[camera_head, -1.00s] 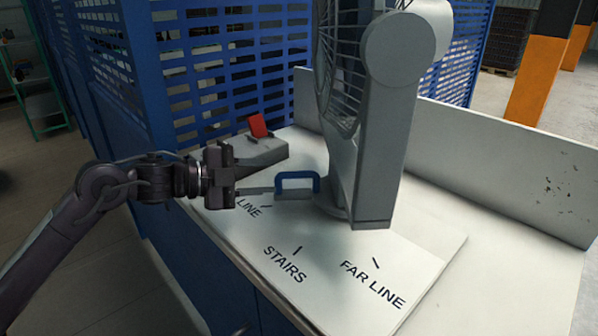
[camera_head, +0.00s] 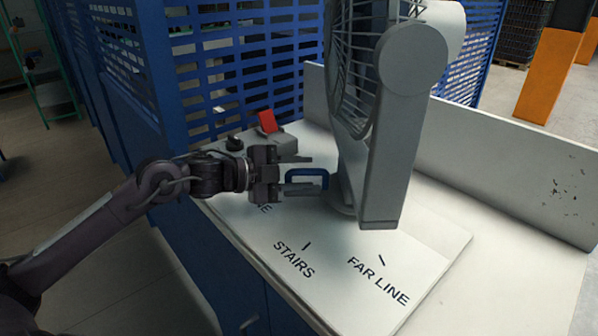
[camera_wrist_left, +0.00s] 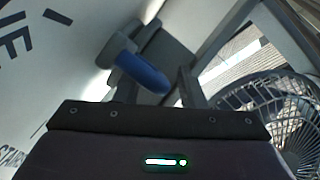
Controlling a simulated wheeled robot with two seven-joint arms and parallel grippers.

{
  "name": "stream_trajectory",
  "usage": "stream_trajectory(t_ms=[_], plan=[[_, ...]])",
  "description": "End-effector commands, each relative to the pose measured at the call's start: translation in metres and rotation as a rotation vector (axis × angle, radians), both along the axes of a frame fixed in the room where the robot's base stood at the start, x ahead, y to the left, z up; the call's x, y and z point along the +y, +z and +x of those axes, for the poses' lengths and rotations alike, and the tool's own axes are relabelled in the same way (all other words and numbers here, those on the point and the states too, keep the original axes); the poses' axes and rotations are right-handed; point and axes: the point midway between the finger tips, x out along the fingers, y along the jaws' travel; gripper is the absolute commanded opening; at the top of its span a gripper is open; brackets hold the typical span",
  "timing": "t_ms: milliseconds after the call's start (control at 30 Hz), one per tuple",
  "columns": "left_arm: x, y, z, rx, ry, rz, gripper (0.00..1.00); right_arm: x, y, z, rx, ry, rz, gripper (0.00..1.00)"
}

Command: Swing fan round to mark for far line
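The grey fan (camera_head: 385,145) stands upright on a white board on the bench. Its caged face is turned to the left, and it also shows in the wrist view (camera_wrist_left: 275,115). A blue handle (camera_head: 307,173) juts left from its foot; it shows too in the wrist view (camera_wrist_left: 143,73). My left gripper (camera_head: 311,174) is open, its fingers reaching toward the handle with the handle roughly between them; contact cannot be told. The FAR LINE mark (camera_head: 381,260) lies right of the STAIRS mark (camera_head: 306,246). A third label (camera_head: 264,209) is partly hidden by the gripper. My right gripper is out of view.
A grey box with a red flap (camera_head: 268,121) sits behind my left gripper. A blue slatted cage (camera_head: 240,80) stands behind the bench. A pale upright panel (camera_head: 500,150) lines the bench's back right. The board's front right is clear.

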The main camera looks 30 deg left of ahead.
Motion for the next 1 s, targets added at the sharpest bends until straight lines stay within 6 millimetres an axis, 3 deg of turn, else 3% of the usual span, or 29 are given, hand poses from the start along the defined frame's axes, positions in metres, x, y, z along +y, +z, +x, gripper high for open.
stream_trajectory(t_ms=[33, 300, 1000], plan=[[0.0001, 0.0, 0.0, 0.0, 0.0, 0.0, 0.33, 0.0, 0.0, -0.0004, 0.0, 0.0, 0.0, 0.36], [0.0004, 0.0004, 0.0001, -0.001, 0.001, 0.0, 0.0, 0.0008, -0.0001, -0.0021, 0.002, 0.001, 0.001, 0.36], [-0.003, 0.0004, 0.0016, -0.001, 0.007, 0.001, 0.0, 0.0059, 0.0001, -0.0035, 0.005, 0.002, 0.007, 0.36]])
